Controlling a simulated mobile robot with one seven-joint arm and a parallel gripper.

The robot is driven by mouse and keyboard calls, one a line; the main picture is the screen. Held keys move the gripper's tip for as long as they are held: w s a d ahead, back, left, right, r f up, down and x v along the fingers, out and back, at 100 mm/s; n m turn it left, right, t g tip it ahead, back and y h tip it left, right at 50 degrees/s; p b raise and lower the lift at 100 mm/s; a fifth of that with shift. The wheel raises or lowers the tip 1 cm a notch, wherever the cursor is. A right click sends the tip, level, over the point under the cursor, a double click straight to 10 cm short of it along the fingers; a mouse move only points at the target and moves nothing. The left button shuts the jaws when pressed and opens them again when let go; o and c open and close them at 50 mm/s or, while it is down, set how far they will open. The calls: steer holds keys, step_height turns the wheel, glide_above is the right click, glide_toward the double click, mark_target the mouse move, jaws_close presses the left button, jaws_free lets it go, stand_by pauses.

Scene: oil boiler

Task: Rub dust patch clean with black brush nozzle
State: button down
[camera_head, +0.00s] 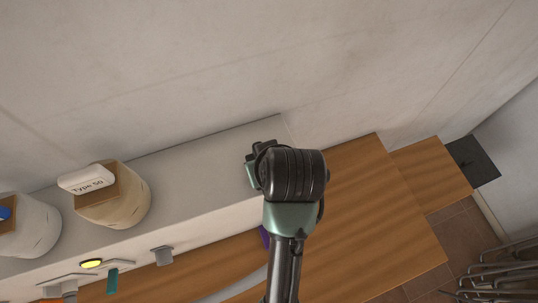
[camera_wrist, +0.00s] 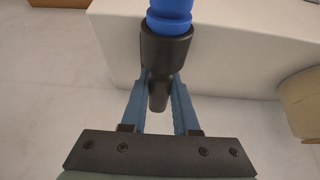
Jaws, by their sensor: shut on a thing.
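My gripper (camera_wrist: 160,82) is shut on the black brush nozzle (camera_wrist: 165,50) in the wrist view. The nozzle has a blue upper part (camera_wrist: 170,12), and its narrow black end sits between the two blue fingers. No bristles can be made out. In the head view my dark wrist hides the fingers and nozzle, above the right end of a pale grey ledge (camera_head: 195,168) by the wall. No distinct dust patch can be picked out; the pale surfaces show only faint smudges.
Two pale round containers (camera_head: 132,205) (camera_head: 38,232) stand on the ledge at left, one with a white "Type 50" block (camera_head: 87,179) on it. Wooden surfaces (camera_head: 365,215) lie at right. Metal tubing (camera_head: 500,275) is at lower right. The ledge's middle is clear.

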steer(key=shift+s+a, duration=1.15)
steer(key=shift+a, duration=0.1)
steer(key=shift+s+f, duration=0.1)
steer(key=shift+f, duration=0.05)
stand_by(0.8)
